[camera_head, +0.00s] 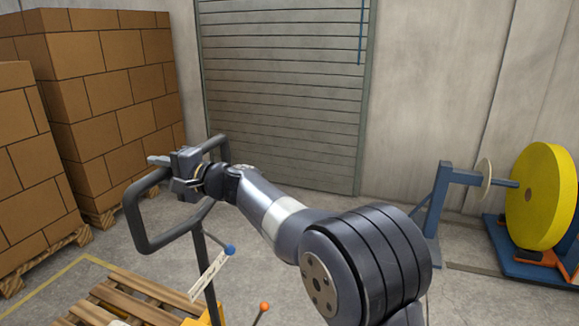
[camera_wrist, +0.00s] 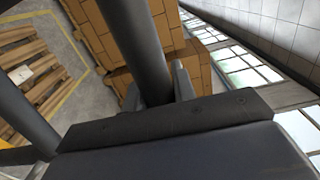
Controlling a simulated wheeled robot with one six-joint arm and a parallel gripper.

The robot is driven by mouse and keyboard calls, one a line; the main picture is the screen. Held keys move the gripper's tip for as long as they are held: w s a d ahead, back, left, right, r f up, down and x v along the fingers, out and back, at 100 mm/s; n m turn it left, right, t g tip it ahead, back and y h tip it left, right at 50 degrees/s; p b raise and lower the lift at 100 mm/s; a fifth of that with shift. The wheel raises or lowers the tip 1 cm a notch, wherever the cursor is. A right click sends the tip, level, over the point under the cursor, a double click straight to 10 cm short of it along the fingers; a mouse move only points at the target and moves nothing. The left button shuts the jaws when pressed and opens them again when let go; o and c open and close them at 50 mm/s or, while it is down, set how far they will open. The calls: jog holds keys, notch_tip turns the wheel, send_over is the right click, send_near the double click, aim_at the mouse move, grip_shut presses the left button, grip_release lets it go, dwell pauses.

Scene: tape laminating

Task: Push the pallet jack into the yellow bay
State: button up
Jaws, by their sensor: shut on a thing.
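The pallet jack shows by its dark loop handle (camera_head: 133,222), its dark upright shaft and a bit of yellow body (camera_head: 214,314) at the bottom edge. My gripper (camera_head: 178,172) is shut on the handle's upper bar. In the wrist view the dark bar (camera_wrist: 135,45) runs between the two fingers of my gripper (camera_wrist: 160,85). A yellow floor line (camera_head: 65,279) at lower left borders the floor around a wooden pallet; it also shows in the wrist view (camera_wrist: 72,78). The jack's forks and wheels are out of view, so I cannot tell its place relative to the line.
The wooden pallet (camera_head: 150,287) lies left of the shaft. Stacks of brown cartons (camera_head: 110,85) on pallets fill the left side. A grey shutter (camera_head: 285,90) is behind. A yellow tape roll (camera_head: 540,195) on a blue stand is at right. Floor before the shutter is clear.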

jog(key=shift+a, duration=0.1)
jog(key=p+x, duration=0.3)
jog(key=x, duration=0.6)
dwell(0.5)
jog(key=p+x, duration=0.8)
jog(key=x, duration=0.1)
dwell(0.4)
jog(key=shift+s+f, duration=0.1)
